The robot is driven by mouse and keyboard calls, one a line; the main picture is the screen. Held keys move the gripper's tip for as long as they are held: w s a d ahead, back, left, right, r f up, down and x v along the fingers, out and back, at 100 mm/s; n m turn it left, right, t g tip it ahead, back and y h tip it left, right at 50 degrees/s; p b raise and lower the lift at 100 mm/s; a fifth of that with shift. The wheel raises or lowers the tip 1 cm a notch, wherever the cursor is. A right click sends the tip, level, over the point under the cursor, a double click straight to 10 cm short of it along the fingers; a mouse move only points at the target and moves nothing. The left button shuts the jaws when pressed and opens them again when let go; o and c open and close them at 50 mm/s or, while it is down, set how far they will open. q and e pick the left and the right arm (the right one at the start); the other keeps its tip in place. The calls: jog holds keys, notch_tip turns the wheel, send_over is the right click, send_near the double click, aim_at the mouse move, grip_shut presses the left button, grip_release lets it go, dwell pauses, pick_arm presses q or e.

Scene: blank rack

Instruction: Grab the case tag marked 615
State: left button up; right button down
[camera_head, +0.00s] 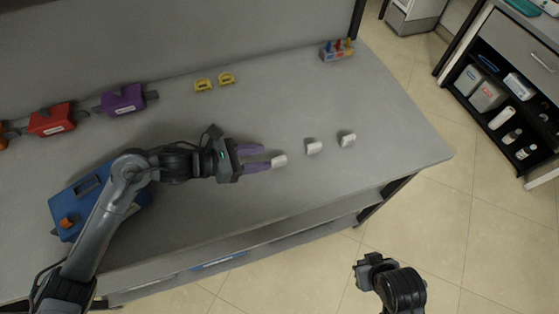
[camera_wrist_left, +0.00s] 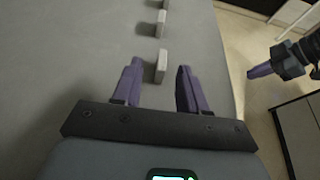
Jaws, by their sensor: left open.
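Three small white tags stand in a row on the grey bench: a near one (camera_head: 279,160), a middle one (camera_head: 314,147) and a far one (camera_head: 348,139). No number can be read on any of them. My left gripper (camera_head: 267,158) is open, its purple fingers pointing at the near tag. In the left wrist view the near tag (camera_wrist_left: 160,66) stands just ahead of the gap between the fingertips, with the middle tag (camera_wrist_left: 160,23) beyond it. My right gripper (camera_head: 369,266) is off the bench's front edge; its jaw opening is unclear.
A blue box (camera_head: 70,205) sits under my left arm. Purple (camera_head: 122,100) and red (camera_head: 51,120) blocks, two yellow pieces (camera_head: 203,85) and a small rack with coloured pegs (camera_head: 337,50) line the back. The bench right of the tags is clear.

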aim_at(275, 160)
pick_arm(q)
jog(key=shift+s+f+x, duration=0.1)
jog(key=shift+f+x, duration=0.05)
jog(key=shift+x, duration=1.4)
jog(key=shift+s+f+x, duration=0.1)
jog(key=shift+f+x, duration=0.1)
jog(key=shift+x, duration=1.3)
jog(key=shift+a, duration=0.1)
grip_shut()
